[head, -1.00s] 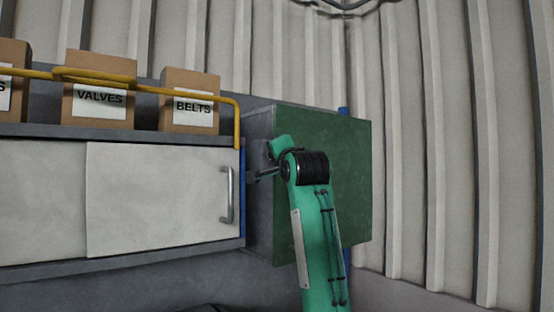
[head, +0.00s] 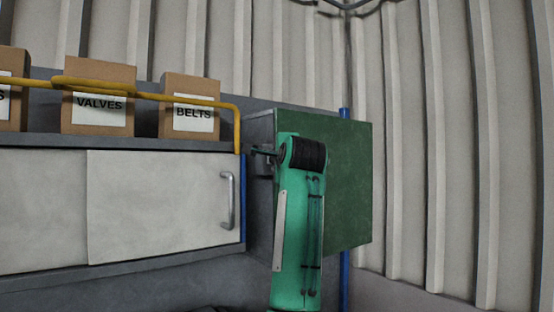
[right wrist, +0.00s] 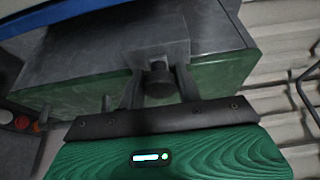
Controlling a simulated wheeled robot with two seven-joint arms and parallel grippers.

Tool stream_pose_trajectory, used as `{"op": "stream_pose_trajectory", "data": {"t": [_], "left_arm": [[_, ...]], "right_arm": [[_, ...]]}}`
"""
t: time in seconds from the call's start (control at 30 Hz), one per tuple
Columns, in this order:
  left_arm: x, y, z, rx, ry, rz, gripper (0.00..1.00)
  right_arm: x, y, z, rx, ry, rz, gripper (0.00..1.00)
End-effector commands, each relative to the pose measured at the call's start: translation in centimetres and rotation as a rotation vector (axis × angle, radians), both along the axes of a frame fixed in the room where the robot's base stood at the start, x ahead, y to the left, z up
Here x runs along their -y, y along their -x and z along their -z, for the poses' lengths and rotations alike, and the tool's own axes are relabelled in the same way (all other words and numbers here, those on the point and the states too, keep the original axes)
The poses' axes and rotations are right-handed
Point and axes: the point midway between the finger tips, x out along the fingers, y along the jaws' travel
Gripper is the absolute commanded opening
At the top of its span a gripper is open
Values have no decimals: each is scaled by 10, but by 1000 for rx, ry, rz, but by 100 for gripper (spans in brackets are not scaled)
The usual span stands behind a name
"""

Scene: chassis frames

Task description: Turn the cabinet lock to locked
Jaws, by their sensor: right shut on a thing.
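The cabinet (head: 347,190) is a box with a green side and a grey face on the left, mounted by the ribbed wall. In the right wrist view its grey face (right wrist: 215,28) carries a raised grey block (right wrist: 150,42) with a short dark round knob (right wrist: 159,80), apparently the lock. My right gripper (right wrist: 160,88) has one finger on each side of this knob and is shut on it. In the head view the right gripper (head: 262,151) is small at the cabinet's grey face, and my green wrist hides much of the cabinet. The lock's markings are not readable. My left gripper is not in view.
Left of the cabinet is a shelf unit with white sliding doors (head: 160,205) and a metal handle (head: 227,200). A yellow rail (head: 180,97) runs above it, before the boxes marked VALVES (head: 98,75) and BELTS (head: 190,88). A blue post (head: 344,280) stands behind the cabinet.

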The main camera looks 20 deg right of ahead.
Motion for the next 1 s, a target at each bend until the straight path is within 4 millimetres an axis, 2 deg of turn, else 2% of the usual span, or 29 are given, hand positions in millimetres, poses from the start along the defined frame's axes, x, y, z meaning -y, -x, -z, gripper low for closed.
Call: {"op": "stream_pose_trajectory", "data": {"t": [0.33,0.37,0.43,0.77,0.87,1.0], "left_arm": [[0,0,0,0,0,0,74],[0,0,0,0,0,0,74],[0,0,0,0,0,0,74],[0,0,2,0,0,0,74],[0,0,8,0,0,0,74],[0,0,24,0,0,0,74]], "right_arm": [[1,0,1,-2,-3,1,12],[1,0,1,-2,-3,1,40],[1,0,1,-2,-2,1,54],[0,2,1,1,-2,0,55],[0,9,2,3,-2,0,55],[-1,31,5,4,-4,0,55]]}}
